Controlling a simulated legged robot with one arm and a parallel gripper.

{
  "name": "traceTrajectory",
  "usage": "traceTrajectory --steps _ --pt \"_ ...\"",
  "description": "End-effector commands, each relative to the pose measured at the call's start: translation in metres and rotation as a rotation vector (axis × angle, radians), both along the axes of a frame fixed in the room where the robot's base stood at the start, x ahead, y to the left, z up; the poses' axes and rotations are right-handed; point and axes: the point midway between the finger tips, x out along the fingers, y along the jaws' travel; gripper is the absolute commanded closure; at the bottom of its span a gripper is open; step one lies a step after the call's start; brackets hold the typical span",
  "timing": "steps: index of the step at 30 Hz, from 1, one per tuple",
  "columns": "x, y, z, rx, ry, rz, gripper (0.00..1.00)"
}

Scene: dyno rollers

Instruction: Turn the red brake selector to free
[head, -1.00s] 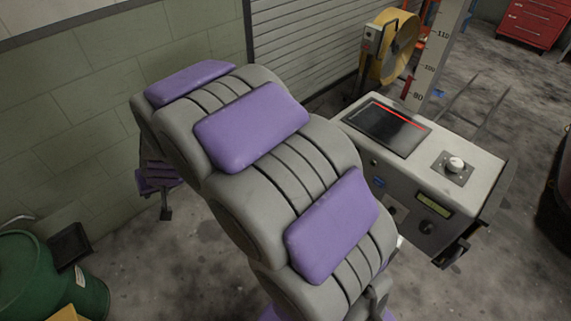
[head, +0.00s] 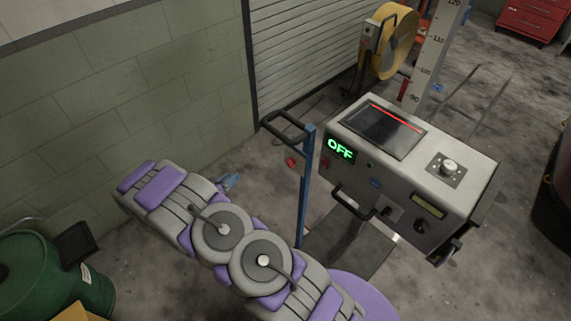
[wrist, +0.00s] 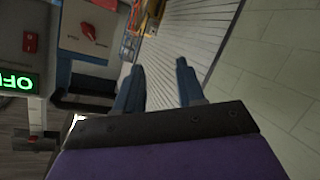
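The red brake selector appears to be the red knob (wrist: 88,31) on a pale panel at the upper left of the wrist view. Its pointed end tilts; small marks around it are too blurred to read. In the head view it seems to be the small red knob (head: 292,163) on the blue post. My gripper (wrist: 160,65) is open and empty, its two blue fingers apart. The knob lies left of the fingers in the wrist view, not between them. In the head view my gripper (head: 229,182) is partly hidden behind my arm, left of the post.
The grey console (head: 400,178) stands right of the post, with a green OFF display (head: 340,148) and a separate red switch (wrist: 30,42). A black handle (head: 284,127) tops the post. A green drum (head: 45,280) is lower left. Open floor lies left of the post.

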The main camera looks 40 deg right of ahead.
Motion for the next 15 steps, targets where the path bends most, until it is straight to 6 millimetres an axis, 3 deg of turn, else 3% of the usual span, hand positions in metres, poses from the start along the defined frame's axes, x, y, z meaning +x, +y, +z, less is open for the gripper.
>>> traceTrajectory --steps 3,7,15 --pt "-0.038 -0.013 -0.009 -0.151 0.071 -0.091 0.62" --pt "-0.07 -0.021 -0.01 -0.274 0.133 -0.162 0.62" --pt "-0.09 -0.029 -0.009 -0.357 0.175 -0.213 0.62"
